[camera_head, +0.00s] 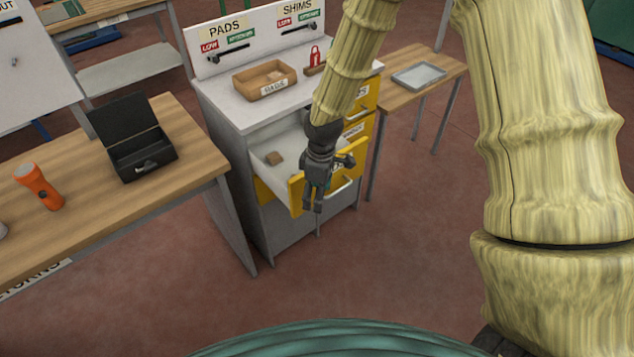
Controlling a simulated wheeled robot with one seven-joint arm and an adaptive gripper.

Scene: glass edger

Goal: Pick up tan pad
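A small tan pad (274,158) lies inside the open upper drawer (291,143) of the white and yellow cabinet, toward the left of the drawer. My gripper (330,188), dark grey, hangs over the drawer's yellow front, to the right of and nearer than the pad, and apart from it. Its fingers overlap the drawer front and handle area, so I cannot tell whether they touch it or how far they are open.
A wooden bench (110,215) at the left holds an open black box (131,140) and an orange flashlight (39,186). A red padlock (315,60) stands at the back of the cabinet top. A side table at the right holds a grey tray (419,75). The floor in front is clear.

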